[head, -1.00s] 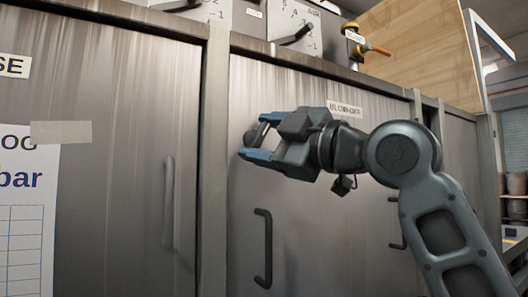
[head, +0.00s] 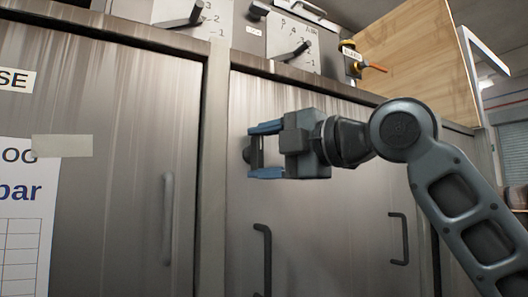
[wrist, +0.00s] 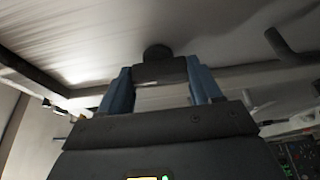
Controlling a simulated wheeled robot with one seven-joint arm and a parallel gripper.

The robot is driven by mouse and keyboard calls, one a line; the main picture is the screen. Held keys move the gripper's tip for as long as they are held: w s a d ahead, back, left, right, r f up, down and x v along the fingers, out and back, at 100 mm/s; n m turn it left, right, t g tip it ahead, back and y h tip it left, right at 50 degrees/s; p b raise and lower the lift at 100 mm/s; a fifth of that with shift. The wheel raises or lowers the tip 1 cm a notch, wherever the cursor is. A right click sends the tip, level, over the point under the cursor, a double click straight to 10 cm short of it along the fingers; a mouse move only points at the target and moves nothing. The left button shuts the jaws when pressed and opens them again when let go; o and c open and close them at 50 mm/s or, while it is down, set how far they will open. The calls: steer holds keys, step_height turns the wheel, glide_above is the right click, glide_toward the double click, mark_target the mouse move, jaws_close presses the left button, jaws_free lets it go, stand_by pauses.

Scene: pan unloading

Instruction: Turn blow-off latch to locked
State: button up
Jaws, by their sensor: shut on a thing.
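The blow-off latch (head: 248,152) is a small dark knob with a bar, on the brushed metal door (head: 335,215). In the wrist view its dark bar (wrist: 160,71) spans between my fingers, with the round base behind it. My gripper (head: 259,149) is shut on the latch, its blue fingers one above the other and pointing left at the door. The fingers and gripper body hide part of the latch. No locked or unlocked mark shows. The door's label is hidden behind my arm.
The door has black handles at lower left (head: 263,258) and right (head: 399,239). Dial panels (head: 291,50) and an orange-handled valve (head: 372,66) sit above the cabinet edge. A second door (head: 110,110) with a paper chart (head: 20,225) stands left.

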steer(key=shift+a, duration=0.1)
steer(key=o, duration=0.8)
steer(key=shift+v, duration=3.95)
